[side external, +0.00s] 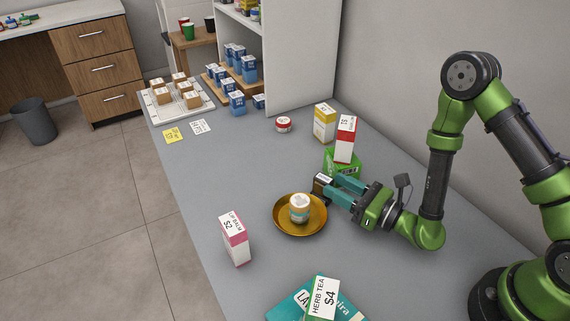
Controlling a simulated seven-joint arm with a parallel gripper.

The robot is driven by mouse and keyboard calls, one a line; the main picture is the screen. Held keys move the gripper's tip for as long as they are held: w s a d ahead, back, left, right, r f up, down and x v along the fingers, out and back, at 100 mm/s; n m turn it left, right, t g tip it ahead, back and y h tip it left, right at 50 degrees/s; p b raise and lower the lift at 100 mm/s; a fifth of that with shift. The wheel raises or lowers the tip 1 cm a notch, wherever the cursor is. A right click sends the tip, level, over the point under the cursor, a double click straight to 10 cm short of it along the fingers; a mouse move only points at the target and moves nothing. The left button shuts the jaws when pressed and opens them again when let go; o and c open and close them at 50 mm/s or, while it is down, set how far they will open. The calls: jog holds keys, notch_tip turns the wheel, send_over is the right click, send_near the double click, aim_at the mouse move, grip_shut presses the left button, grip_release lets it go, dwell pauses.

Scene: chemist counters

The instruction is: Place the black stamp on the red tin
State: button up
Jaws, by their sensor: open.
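A small black block with a pale label, which looks like the black stamp (321,184), is at the tips of my gripper (331,188). The gripper's two teal fingers are apart and reach left towards it, low over the counter. I cannot tell whether they touch it or how far it sits between them. The red tin (283,126), small and round with a white top label, stands on the counter farther back and to the left. Its top is clear.
A gold plate (281,228) bearing a jar (299,207) is just left of my gripper. A green box (343,164) with a red-and-white box (345,140) above it, and a yellow box (324,122), stand behind. A pink box (235,239) stands front left. Counter around the tin is mostly free.

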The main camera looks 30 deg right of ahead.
jog(key=shift+f, duration=0.4)
jog(key=shift+w+a, duration=0.2)
jog(key=x, duration=0.6)
jog(key=shift+w+a, duration=0.1)
jog(key=shift+w, duration=0.2)
grip_shut()
jog(key=shift+r, duration=0.1)
